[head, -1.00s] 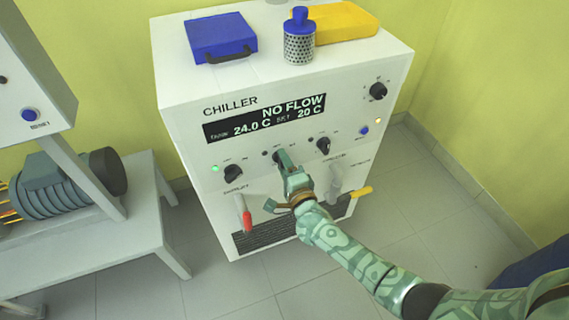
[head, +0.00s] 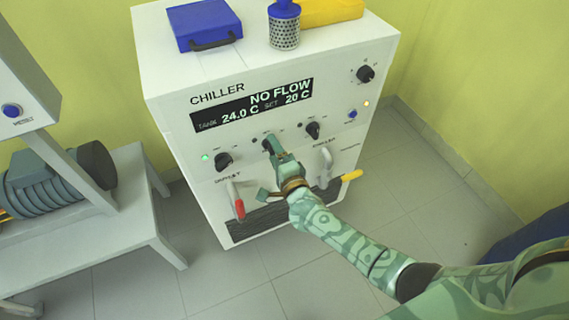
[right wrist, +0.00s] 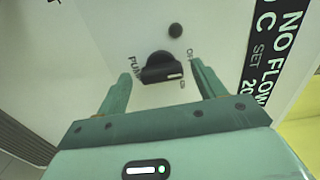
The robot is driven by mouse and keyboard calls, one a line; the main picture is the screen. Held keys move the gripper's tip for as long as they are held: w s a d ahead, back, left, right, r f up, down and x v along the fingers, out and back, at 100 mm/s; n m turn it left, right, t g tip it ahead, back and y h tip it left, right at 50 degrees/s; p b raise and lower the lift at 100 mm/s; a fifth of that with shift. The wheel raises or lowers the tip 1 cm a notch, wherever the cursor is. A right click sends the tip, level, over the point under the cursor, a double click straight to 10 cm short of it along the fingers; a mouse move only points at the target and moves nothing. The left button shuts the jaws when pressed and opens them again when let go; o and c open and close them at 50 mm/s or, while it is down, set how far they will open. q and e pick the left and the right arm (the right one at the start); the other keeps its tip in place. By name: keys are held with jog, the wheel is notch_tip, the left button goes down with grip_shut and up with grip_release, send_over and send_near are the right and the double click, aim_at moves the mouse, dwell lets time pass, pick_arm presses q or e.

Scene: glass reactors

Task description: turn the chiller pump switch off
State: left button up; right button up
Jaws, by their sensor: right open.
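The white chiller (head: 180,130) stands in front of me, its display (head: 252,105) reading NO FLOW, 24.0 C and SET 20 C. The pump switch, a black rotary knob (right wrist: 160,66), shows in the right wrist view beside partly covered lettering starting "PUM". Its white mark points to the lower right of that picture. My right gripper (right wrist: 161,72) is open, with one finger on each side of the knob; I cannot tell whether they touch it. In the head view my right gripper (head: 272,149) largely hides this knob. My left gripper is not in view.
Similar black knobs sit left (head: 224,161) and right (head: 313,130) of my gripper. A lit green lamp (head: 205,157) is at the left. Below are a red-handled lever (head: 239,208) and a yellow-handled one (head: 352,175). A blue case (head: 205,25) lies on top.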

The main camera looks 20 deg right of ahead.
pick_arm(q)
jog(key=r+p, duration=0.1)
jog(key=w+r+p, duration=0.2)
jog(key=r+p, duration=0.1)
pick_arm(e)
jog(key=s, duration=1.5)
jog(key=shift+s+d, duration=0.25)
jog(key=shift+s, duration=0.15)
